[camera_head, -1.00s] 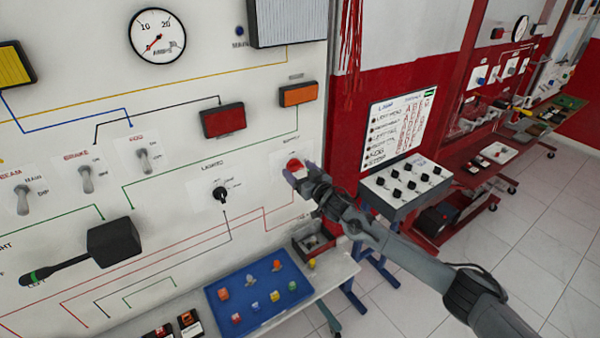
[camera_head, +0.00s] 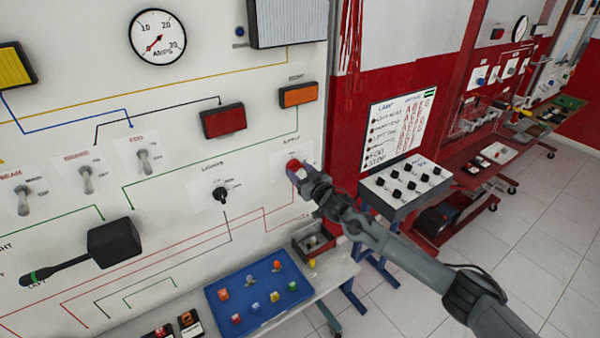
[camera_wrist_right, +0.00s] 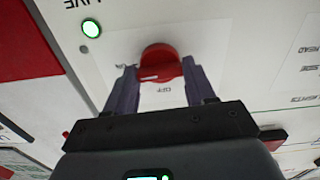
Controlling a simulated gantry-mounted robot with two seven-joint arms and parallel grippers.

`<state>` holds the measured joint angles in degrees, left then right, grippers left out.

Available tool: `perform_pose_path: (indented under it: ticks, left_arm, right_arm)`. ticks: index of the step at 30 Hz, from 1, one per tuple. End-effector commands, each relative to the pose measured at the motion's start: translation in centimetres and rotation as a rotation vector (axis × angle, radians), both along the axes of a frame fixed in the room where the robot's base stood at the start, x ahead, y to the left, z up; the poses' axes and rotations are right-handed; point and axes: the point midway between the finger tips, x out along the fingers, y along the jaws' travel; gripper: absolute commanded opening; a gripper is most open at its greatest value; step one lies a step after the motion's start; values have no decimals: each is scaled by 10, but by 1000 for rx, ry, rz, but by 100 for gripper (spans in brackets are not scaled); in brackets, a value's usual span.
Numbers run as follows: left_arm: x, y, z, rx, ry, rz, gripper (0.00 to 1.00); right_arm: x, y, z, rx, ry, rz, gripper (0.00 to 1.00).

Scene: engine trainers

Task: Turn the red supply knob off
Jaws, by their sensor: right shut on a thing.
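The red supply knob (camera_head: 293,164) is on the white wall panel, below the orange lamp. In the right wrist view the knob (camera_wrist_right: 160,64) shows as a round red cap with a white mark on its lower left side, between "ON" on the left and "OFF" below. My right gripper (camera_head: 301,171) is at the knob, its fingers one on each side. In the right wrist view the gripper (camera_wrist_right: 160,80) is shut on the knob. The fingertips are partly hidden beside it. My left gripper is not in view.
A green lit lamp (camera_wrist_right: 91,28) marked "LIVE" is near the knob. The black lights knob (camera_head: 221,193) is to the left on the panel. A blue tray (camera_head: 215,300) with several small coloured parts lies on the bench below. A dark red box (camera_head: 325,232) stands close under my right arm.

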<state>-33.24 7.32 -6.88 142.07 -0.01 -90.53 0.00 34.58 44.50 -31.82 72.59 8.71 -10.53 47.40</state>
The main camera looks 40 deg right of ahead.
Motion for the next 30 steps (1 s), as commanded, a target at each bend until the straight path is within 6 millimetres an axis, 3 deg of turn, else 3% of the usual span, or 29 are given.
perform_pose_path:
  ticks: [30]
  left_arm:
    - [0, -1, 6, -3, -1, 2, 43]
  right_arm:
    - [0, -1, 0, -893, 80, -1, 24]
